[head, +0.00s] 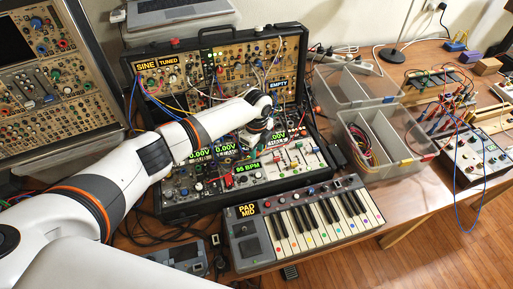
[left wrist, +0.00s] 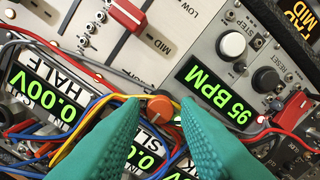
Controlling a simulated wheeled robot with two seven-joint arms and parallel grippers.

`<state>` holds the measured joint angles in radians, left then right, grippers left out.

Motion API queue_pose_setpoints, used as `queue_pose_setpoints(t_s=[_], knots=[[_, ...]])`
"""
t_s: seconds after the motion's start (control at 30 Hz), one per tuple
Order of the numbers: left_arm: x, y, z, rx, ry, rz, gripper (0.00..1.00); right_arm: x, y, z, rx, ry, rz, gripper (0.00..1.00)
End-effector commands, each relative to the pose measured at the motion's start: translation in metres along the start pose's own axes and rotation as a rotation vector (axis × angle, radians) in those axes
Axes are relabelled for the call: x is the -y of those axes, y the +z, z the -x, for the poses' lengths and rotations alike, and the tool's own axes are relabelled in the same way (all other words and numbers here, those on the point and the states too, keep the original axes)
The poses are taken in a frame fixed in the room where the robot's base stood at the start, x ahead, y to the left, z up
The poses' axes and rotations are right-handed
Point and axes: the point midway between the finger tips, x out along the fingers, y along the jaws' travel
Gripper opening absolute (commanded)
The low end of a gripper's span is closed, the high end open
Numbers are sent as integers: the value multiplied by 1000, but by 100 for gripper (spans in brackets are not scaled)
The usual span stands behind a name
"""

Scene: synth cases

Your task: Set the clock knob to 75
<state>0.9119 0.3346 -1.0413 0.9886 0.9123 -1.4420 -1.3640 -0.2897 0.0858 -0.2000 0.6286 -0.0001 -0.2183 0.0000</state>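The clock module's green display (head: 248,169) reads 95 BPM in the lower part of the synth case (head: 318,165). In the left wrist view the same display (left wrist: 216,84) has a white round knob or button (left wrist: 231,45) and a dark knob (left wrist: 267,81) beside it; which one sets the clock I cannot tell for sure. My left gripper (head: 262,137) is over the lower panel. Its green fingers (left wrist: 160,100) are apart, with an orange-topped knob (left wrist: 159,108) showing between their tips; contact is not clear. My right gripper is not in view.
Patch cables (left wrist: 90,75) run around and under the fingers. A keyboard (head: 310,222) lies in front, clear bins (head: 385,140) to the right, and another synth (head: 60,75) to the left.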

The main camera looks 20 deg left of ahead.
Motion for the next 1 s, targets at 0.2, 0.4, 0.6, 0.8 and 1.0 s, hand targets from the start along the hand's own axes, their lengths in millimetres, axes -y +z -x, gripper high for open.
queue_pose_setpoints(t_s=[0.2, 0.4, 0.6, 0.8, 1.0], knots=[[0, 0, -8, -1, 0, 0, 28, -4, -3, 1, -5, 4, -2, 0], [0, 0, -8, -1, 0, 0, 25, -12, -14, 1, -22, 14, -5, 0], [0, 0, -8, 0, 0, 0, 0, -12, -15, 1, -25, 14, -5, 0], [0, 0, -7, 1, 0, 15, 0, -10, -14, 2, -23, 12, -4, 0], [0, 0, -6, 1, 0, 90, 0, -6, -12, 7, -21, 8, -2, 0]])
